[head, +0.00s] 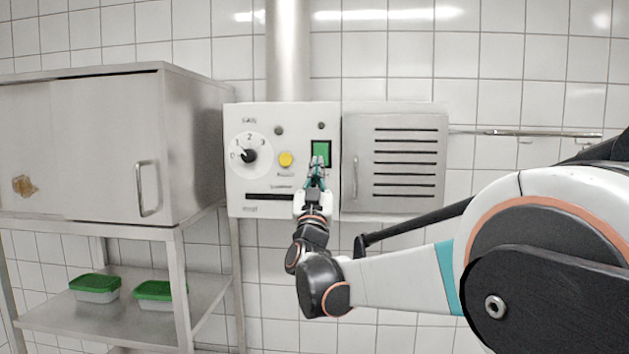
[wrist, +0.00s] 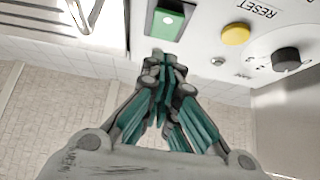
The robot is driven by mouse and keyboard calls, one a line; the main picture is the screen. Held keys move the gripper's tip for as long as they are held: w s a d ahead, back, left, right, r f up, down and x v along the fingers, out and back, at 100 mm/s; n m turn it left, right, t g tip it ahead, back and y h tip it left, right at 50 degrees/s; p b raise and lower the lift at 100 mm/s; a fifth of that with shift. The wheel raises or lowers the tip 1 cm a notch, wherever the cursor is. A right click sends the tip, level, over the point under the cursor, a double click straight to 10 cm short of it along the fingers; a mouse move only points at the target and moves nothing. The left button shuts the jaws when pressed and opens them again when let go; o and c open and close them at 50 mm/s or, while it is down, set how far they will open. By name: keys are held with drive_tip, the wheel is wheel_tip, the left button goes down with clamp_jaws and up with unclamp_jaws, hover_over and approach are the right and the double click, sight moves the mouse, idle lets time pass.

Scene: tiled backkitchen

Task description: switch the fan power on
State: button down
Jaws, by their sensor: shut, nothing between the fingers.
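The white fan control panel (head: 262,181) is on the tiled wall. It has a green rocker switch (head: 321,147) in a dark frame at its right, a yellow button (head: 286,159) in the middle and a black rotary knob (head: 249,156) on a numbered dial at left. My gripper (head: 317,164) is shut and empty, with its fingertips in front of the lower part of the green switch. In the wrist view the green switch (wrist: 168,19) shows just beyond the fingertips (wrist: 163,62). I cannot tell whether the tips touch it.
A grey slatted vent door (head: 394,160) adjoins the panel on the right. A metal cabinet (head: 110,150) stands at left, over a shelf with two green-lidded boxes (head: 95,288). A metal pipe (head: 288,50) rises above the panel. A rail (head: 525,133) is on the right wall.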

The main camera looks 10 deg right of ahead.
sight(321, 152)
drive_tip(key=w, duration=0.1)
drive_tip(key=w+d+p, duration=0.1)
drive_tip(key=w, duration=0.3)
drive_tip(key=shift+d+r, duration=0.3)
drive_tip(key=shift+d, duration=0.05)
